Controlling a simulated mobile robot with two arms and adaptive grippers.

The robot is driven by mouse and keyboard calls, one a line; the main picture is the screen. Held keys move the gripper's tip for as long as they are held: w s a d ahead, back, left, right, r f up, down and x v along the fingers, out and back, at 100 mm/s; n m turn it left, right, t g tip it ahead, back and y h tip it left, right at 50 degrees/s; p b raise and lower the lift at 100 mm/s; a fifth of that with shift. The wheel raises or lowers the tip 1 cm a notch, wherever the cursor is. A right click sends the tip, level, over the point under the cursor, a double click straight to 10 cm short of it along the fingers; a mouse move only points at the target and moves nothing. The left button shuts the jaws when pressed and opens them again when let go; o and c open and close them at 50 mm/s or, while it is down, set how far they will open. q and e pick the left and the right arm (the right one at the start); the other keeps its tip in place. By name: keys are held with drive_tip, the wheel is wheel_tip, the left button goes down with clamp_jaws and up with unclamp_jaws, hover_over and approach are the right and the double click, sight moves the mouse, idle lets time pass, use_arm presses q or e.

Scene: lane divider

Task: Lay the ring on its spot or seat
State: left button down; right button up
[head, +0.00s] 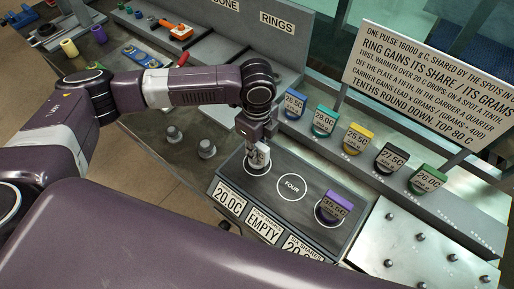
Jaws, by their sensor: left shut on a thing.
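My left gripper (259,154) points down over the left circle of the dark plate (276,206). It is shut on a small ring, mostly hidden by the fingers; I cannot tell whether the ring touches the plate. The middle circle, marked FOUR (292,186), is bare. A purple-tagged piece (336,207) stands on the right circle. Labels on the plate's front read 20.0C, EMPTY and a partly cut-off 20. My right gripper is not in view.
A grey rack behind the plate holds blue (293,104), teal (323,121), yellow (357,138), black (390,158) and green (427,179) tagged pieces. A text sign (438,80) stands behind it. A pegged metal panel (430,250) is at right.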

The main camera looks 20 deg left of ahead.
use_arm(q)
drive_tip(key=shift+f, duration=0.45)
drive_tip(key=c, duration=1.8)
unclamp_jaws()
drive_tip(key=shift+o, duration=0.2)
drive_tip(key=shift+r, duration=0.25)
wheel_tip(320, 180, up, 12)
drive_tip(key=shift+f, duration=0.25)
